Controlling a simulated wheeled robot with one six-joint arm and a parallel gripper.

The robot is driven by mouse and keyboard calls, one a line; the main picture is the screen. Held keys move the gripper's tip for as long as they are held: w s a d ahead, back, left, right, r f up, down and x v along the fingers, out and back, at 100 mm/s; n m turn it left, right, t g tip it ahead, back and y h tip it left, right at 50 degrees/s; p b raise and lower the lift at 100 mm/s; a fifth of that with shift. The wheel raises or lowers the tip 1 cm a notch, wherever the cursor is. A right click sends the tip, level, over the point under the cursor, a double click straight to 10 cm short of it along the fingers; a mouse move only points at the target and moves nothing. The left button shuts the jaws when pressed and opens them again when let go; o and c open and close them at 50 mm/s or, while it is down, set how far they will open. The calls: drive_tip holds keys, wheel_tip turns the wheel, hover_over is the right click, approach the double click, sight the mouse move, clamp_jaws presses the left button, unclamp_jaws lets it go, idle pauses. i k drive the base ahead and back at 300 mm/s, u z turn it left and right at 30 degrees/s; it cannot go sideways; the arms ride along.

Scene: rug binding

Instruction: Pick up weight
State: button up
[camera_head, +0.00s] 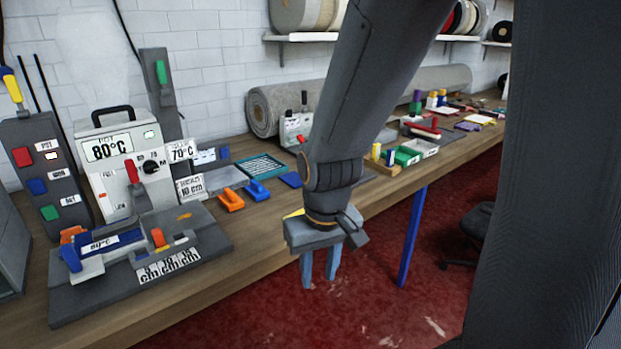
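My gripper (320,284) hangs fingers-down in front of the workbench's front edge, over the red floor. Its two fingers are apart with nothing between them. I cannot make out which thing is the weight; no object is clearly one, and my arm hides part of the bench behind it. An orange-handled piece (231,200) and a blue-handled piece (254,190) lie on the bench to the left of my gripper. A blue flat piece (291,179) lies just left of my arm.
The wooden workbench (215,275) runs from front left to back right. A heating unit marked 80°C (109,150) and a dark clamp fixture (95,296) crowd its left end. A grey rug roll (268,110) lies along the wall. A blue table leg (412,235) stands right of my gripper.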

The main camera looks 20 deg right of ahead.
sight(257, 193)
drive_tip(key=z, duration=0.5)
drive_tip(key=i, duration=1.5)
